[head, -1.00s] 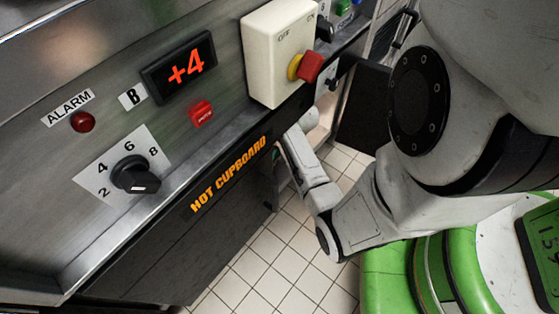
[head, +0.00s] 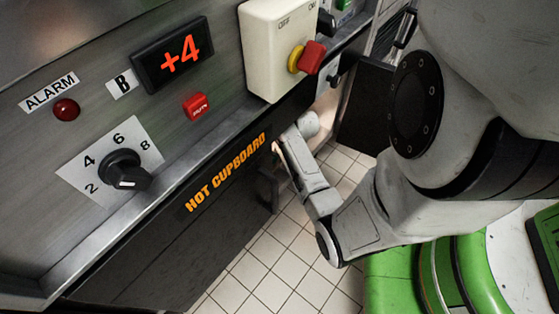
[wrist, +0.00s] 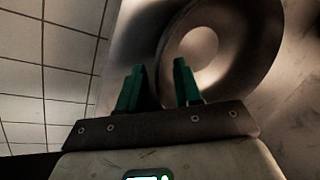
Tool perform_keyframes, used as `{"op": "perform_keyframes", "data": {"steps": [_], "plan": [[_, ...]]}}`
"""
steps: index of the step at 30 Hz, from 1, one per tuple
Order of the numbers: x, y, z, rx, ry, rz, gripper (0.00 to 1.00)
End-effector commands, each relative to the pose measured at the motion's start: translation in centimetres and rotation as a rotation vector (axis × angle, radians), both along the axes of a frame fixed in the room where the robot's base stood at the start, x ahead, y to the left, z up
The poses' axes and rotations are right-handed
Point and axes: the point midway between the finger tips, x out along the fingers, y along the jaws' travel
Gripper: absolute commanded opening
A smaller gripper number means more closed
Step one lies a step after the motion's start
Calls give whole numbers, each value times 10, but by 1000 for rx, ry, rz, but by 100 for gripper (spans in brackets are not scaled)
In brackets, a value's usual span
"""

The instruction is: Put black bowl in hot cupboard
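The hot cupboard (head: 150,262) is the dark front under the control panel in the head view, with its name in orange letters. My arm reaches down to the far end of this front, where a lit opening shows; my gripper is hidden there. In the wrist view my gripper (wrist: 160,85) has two green fingers standing apart. A round, dish-like thing (wrist: 235,75) with a dark ring and paler middle lies just beyond the fingers. It may be the black bowl, but its colour is unclear. Its left edge appears between the fingertips; I cannot tell whether they touch it.
A dark panel (head: 365,108) stands beyond my arm. Tiled floor (head: 270,265) is clear below.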

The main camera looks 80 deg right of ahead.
Motion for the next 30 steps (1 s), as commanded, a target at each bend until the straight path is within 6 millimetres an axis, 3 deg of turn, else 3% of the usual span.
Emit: {"op": "perform_keyframes", "data": {"steps": [6, 13, 24, 30], "plan": [[0, 0, 3, -1, 0, 0, 34], [-9, -1, 39, -2, -1, 0, 34], [-92, -6, 34, 2, 1, -3, 34], [-119, -8, 32, 1, 0, -2, 34]]}}
